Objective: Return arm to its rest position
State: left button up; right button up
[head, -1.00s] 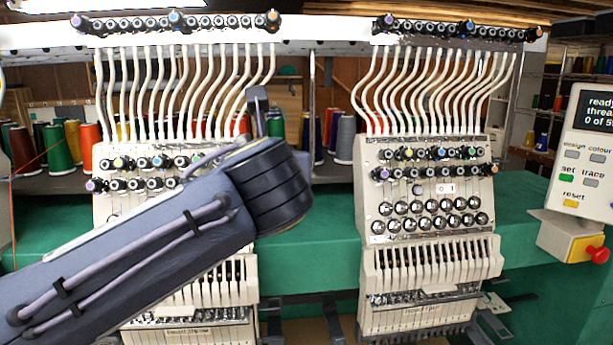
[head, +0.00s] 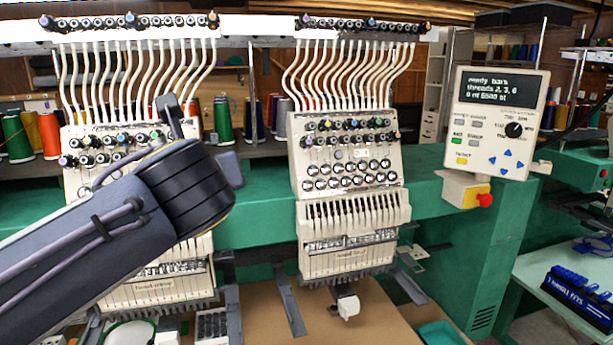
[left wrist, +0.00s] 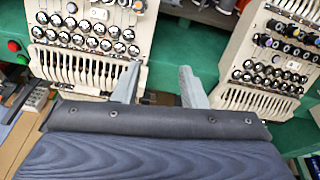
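My left arm (head: 85,250) reaches in from the left in the head view, in front of the left embroidery head (head: 150,270). The arm's dark round end joint (head: 185,190) hides part of that head. My left gripper (left wrist: 160,72) shows in the left wrist view with two grey fingers spread apart and nothing between them. One embroidery head (left wrist: 95,40) stands behind the fingers at the left of that view, another (left wrist: 270,60) at the right. I cannot tell whether the fingers touch anything. My right gripper is in neither view.
The right embroidery head (head: 350,225) hangs on the green machine beam (head: 255,200). A control panel (head: 495,120) with a red knob (head: 485,200) below is at right. A blue rack (head: 580,295) sits on a pale green table. Thread cones (head: 222,125) stand behind.

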pick_arm(q)
jog(key=s+a+f+n+g+h, duration=0.1)
jog(key=s+a+f+n+g, duration=0.2)
jog(key=s+a+f+n, duration=0.45)
jog(key=s+a+f+n+g+h, duration=0.1)
jog(key=s+a+f+n+g, duration=0.15)
jog(key=s+f+n, duration=0.75)
jog(key=s+d+f+n+g+h, duration=0.1)
jog(key=s+d+f+n+h, duration=0.1)
jog(key=f+n, duration=0.5)
jog(key=s+d+f+n+g+h, duration=0.2)
jog(key=s+d+f+n+h, duration=0.1)
jog(key=s+f+n, duration=0.3)
notch_tip(320, 180, down, 3)
jog(key=shift+d+n+h, duration=0.25)
jog(key=shift+n+h, duration=0.15)
jog(key=shift+n, duration=0.85)
jog(key=shift+s+f, duration=0.1)
